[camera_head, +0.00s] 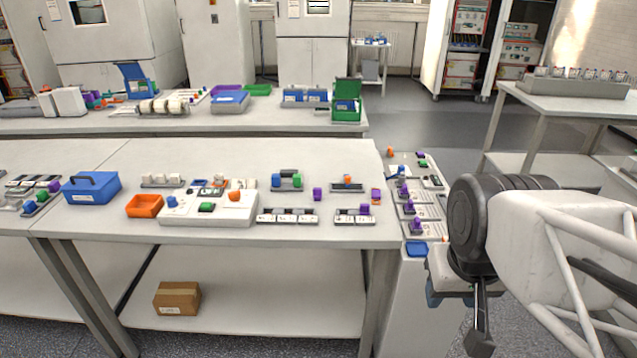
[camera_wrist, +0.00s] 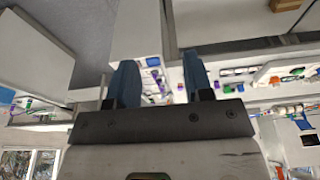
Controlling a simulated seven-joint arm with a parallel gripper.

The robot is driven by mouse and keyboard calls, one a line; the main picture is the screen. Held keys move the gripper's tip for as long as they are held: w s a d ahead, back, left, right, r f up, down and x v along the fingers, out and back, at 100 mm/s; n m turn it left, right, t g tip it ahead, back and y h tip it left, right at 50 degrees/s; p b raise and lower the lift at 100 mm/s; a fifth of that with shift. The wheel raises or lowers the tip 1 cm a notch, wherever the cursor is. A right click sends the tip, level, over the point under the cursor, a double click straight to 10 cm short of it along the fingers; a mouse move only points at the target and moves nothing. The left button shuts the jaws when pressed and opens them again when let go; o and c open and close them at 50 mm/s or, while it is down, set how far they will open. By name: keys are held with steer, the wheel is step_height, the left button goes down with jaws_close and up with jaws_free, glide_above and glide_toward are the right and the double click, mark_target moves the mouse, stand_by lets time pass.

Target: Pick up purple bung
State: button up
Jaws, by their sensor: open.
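Several purple pieces are in the head view, and I cannot tell which is the bung. One upright purple piece (camera_head: 317,194) stands alone on the middle bench. Another purple piece (camera_head: 376,194) is at that bench's right end. More purple pieces (camera_head: 409,207) stand on grey trays on the side bench at right. My gripper (camera_wrist: 160,82) shows in the wrist view with two blue fingers apart and nothing between them. Small purple items appear far beyond the fingers. In the head view my arm is at the right, beside the side bench, away from the purple pieces.
The middle bench (camera_head: 100,222) holds a blue toolbox (camera_head: 91,188), an orange tray (camera_head: 145,206), a white device (camera_head: 235,213) and several racks. A blue tray (camera_head: 416,249) is on the side bench near my arm. A cardboard box (camera_head: 177,298) lies on the lower shelf.

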steer(key=w+a+r+m, duration=0.2)
steer(key=w, duration=0.6)
steer(key=w+a+r+m, duration=0.1)
steer(key=w+r+m, duration=0.15)
steer(key=w, duration=0.65)
steer(key=m+g, duration=0.3)
steer(key=m, duration=1)
glide_above(317, 194)
steer(key=f, duration=1.7)
steer(key=shift+w+d+f, duration=0.1)
steer(key=shift+w+f, duration=0.1)
steer(key=shift+f, duration=0.15)
steer(key=shift+w+a+f, duration=0.2)
steer(key=shift+w+f, duration=0.05)
steer(key=shift+f, duration=1.3)
